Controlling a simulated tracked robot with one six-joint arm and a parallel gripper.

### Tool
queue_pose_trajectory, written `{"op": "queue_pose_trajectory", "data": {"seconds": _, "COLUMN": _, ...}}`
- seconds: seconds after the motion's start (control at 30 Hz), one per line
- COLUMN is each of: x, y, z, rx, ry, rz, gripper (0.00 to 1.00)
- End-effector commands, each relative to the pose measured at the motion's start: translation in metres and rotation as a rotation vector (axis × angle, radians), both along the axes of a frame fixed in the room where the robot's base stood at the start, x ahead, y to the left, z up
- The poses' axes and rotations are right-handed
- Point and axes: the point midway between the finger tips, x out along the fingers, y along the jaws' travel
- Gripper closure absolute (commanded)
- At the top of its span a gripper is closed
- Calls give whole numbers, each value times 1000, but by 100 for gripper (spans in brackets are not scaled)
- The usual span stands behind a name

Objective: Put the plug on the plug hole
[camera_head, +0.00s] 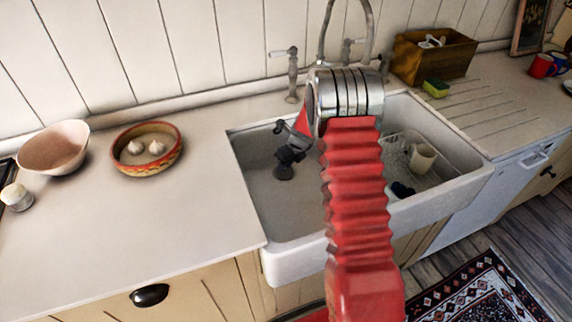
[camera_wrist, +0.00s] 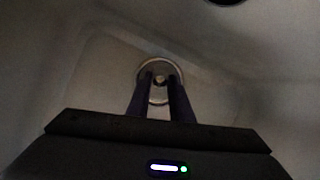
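My gripper (camera_head: 289,157) points down into the left part of the white sink (camera_head: 262,205). In the wrist view, my two dark fingers (camera_wrist: 160,82) are close together over a round, metal-rimmed plug (camera_wrist: 160,62). They seem shut on its small middle knob. Whether the plug is lifted or touching the sink floor I cannot tell. A dark round shape, likely the plug hole (camera_wrist: 228,1), is cut off at the top edge of the wrist view, apart from the plug. In the head view, my arm hides the middle of the sink.
A dish rack with a cream cup (camera_head: 422,158) stands in the sink's right part, with a dark item (camera_head: 402,190) near it. The tap (camera_head: 328,30) rises behind the sink. A patterned bowl (camera_head: 136,167) and pink bowl (camera_head: 54,148) stand on the left counter.

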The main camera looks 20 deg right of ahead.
Motion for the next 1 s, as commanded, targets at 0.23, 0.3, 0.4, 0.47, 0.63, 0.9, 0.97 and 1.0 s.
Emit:
{"op": "queue_pose_trajectory", "data": {"seconds": 0.23, "x": 0, "y": 0, "z": 0, "rx": 0, "ry": 0, "rz": 0, "gripper": 65}}
{"op": "queue_pose_trajectory", "data": {"seconds": 0.3, "x": 0, "y": 0, "z": 0, "rx": 0, "ry": 0, "rz": 1, "gripper": 65}}
{"op": "queue_pose_trajectory", "data": {"seconds": 0.4, "x": 0, "y": 0, "z": 0, "rx": 0, "ry": 0, "rz": 1, "gripper": 65}}
{"op": "queue_pose_trajectory", "data": {"seconds": 0.47, "x": 0, "y": 0, "z": 1, "rx": 0, "ry": 0, "rz": 1, "gripper": 65}}
{"op": "queue_pose_trajectory", "data": {"seconds": 0.63, "x": -2, "y": -1, "z": 9, "rx": -2, "ry": -3, "rz": 0, "gripper": 65}}
{"op": "queue_pose_trajectory", "data": {"seconds": 0.9, "x": -13, "y": -5, "z": 38, "rx": -1, "ry": -4, "rz": 0, "gripper": 65}}
{"op": "queue_pose_trajectory", "data": {"seconds": 0.97, "x": -16, "y": -6, "z": 46, "rx": -2, "ry": -3, "rz": 0, "gripper": 65}}
{"op": "queue_pose_trajectory", "data": {"seconds": 1.0, "x": -18, "y": -6, "z": 51, "rx": -2, "ry": -3, "rz": 0, "gripper": 65}}
